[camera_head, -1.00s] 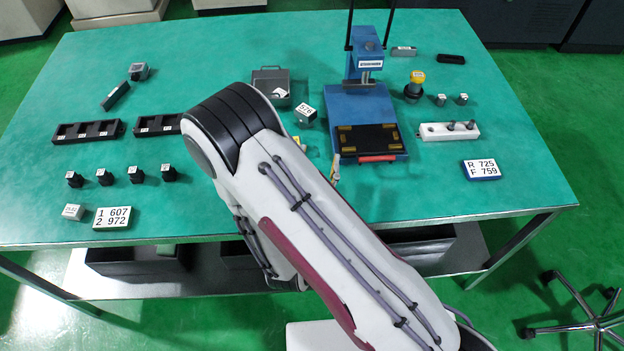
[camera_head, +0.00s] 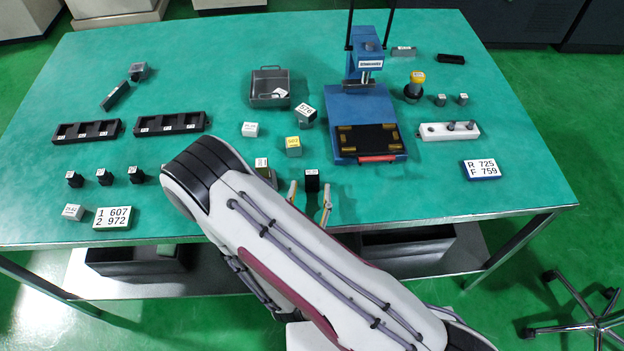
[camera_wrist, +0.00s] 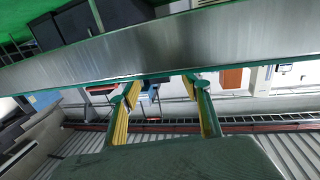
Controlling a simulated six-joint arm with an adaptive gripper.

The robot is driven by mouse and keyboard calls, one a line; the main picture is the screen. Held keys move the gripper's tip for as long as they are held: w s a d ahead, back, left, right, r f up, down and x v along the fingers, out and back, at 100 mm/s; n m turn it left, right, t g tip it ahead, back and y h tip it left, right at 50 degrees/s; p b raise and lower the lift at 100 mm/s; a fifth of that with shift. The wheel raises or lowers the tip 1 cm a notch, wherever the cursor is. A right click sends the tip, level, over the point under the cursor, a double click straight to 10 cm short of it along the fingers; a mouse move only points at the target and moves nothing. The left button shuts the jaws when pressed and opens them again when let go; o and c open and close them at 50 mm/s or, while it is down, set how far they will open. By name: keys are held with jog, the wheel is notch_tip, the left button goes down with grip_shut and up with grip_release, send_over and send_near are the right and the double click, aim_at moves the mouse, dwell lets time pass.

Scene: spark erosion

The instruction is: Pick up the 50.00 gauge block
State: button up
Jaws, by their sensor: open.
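Several small blocks with labels too small to read stand on the green table, so I cannot tell which is the 50.00 gauge block. A grey block (camera_head: 73,212) is at the front left, a white-topped block (camera_head: 250,129) is near the middle, and a yellow-topped block (camera_head: 293,145) is right of that. Another block (camera_head: 262,165) is partly behind my arm. My gripper (camera_head: 310,198) is open near the front of the table, and a dark block (camera_head: 312,180) shows between its fingers in the head view. In the wrist view my gripper (camera_wrist: 165,100) has nothing between its fingers.
A blue press stand (camera_head: 368,105) is right of the middle. A grey tray (camera_head: 285,101), black racks (camera_head: 170,123) and several dark blocks (camera_head: 104,177) stand further left. A white holder (camera_head: 450,131) is at right.

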aim_at(311, 184)
jog(key=shift+w, duration=0.1)
jog(key=shift+x, duration=2.35)
jog(key=shift+c, duration=0.3)
grip_shut()
